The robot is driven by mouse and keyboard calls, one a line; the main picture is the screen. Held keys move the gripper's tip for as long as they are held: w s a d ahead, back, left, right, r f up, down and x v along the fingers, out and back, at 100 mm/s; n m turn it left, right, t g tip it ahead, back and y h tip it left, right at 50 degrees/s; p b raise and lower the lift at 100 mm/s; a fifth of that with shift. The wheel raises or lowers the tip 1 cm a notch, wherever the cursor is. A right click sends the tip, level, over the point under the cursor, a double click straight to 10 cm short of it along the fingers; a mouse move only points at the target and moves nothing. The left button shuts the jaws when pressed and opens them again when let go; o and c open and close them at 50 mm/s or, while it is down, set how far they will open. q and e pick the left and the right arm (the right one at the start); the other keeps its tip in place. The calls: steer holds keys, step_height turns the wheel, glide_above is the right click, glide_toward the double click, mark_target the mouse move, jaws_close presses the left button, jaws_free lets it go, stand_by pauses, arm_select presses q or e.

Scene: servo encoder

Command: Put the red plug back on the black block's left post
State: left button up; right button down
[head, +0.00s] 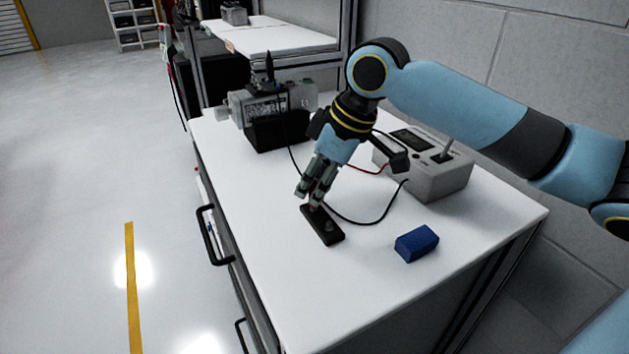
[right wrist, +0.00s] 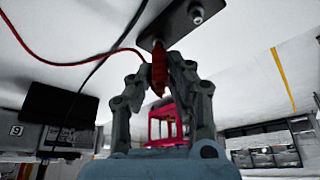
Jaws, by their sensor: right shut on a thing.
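In the right wrist view the red plug (right wrist: 159,72) stands between the fingertips of the right gripper (right wrist: 162,75). One end of the plug meets or nearly meets the black block (right wrist: 178,22); I cannot tell if it is seated on a post. A bare metal post (right wrist: 197,14) shows on the block beside the plug. A red wire (right wrist: 60,60) leads towards the plug. My left gripper is not in view.
A blue block (head: 416,244) lies right of the black block. A grey meter box (head: 447,182) stands behind it, with a black cable (head: 375,215) looping on the table. A grey device (head: 300,95) on a black stand is at the back. The table front is clear.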

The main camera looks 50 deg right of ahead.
steer(key=shift+f, duration=0.1)
stand_by(0.7)
steer(key=c, duration=1.2)
jaws_free()
step_height(320, 180, up, 7)
steer(key=p, duration=0.8)
